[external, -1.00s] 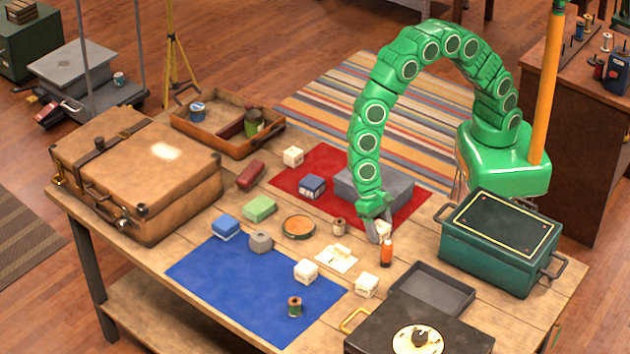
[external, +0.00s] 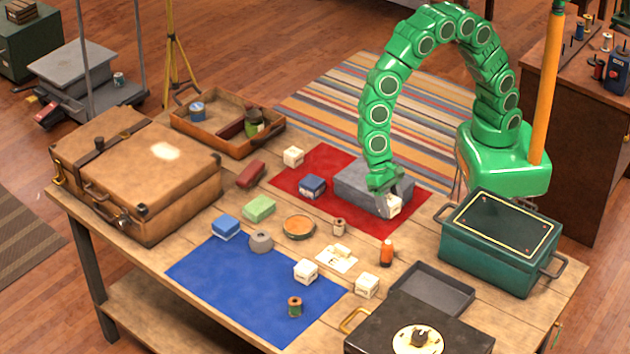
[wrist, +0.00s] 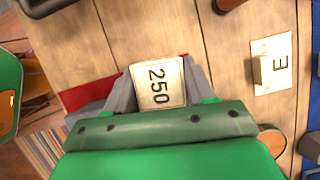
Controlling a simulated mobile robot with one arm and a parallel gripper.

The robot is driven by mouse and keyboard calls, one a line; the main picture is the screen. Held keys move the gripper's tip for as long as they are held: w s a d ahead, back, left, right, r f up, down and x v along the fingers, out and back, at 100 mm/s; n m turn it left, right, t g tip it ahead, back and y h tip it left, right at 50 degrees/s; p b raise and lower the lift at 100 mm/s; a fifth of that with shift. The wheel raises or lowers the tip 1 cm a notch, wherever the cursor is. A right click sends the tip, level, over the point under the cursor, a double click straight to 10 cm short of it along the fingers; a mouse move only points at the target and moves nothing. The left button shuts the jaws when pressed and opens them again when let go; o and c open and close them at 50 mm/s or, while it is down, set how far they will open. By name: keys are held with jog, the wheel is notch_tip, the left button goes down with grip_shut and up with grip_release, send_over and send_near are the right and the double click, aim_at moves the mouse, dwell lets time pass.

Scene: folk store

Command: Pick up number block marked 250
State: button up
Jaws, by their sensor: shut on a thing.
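The cream number block marked 250 (wrist: 158,84) is between the jaws of my gripper (wrist: 157,90) in the wrist view, its number facing the camera. In the external view the block (external: 392,206) shows at the tip of my gripper (external: 386,200). My gripper is shut on it and holds it in front of the grey block (external: 352,188), over the red mat. The block appears raised above the table.
Other cream blocks stand on the blue mat (external: 222,289), on the table (external: 366,285) and by the red mat (external: 293,157).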

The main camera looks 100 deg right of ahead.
jog(key=s+d+r, duration=0.5)
jog(key=s+d, duration=0.1)
jog(key=s, duration=0.2)
jog(key=shift+r, duration=0.25)
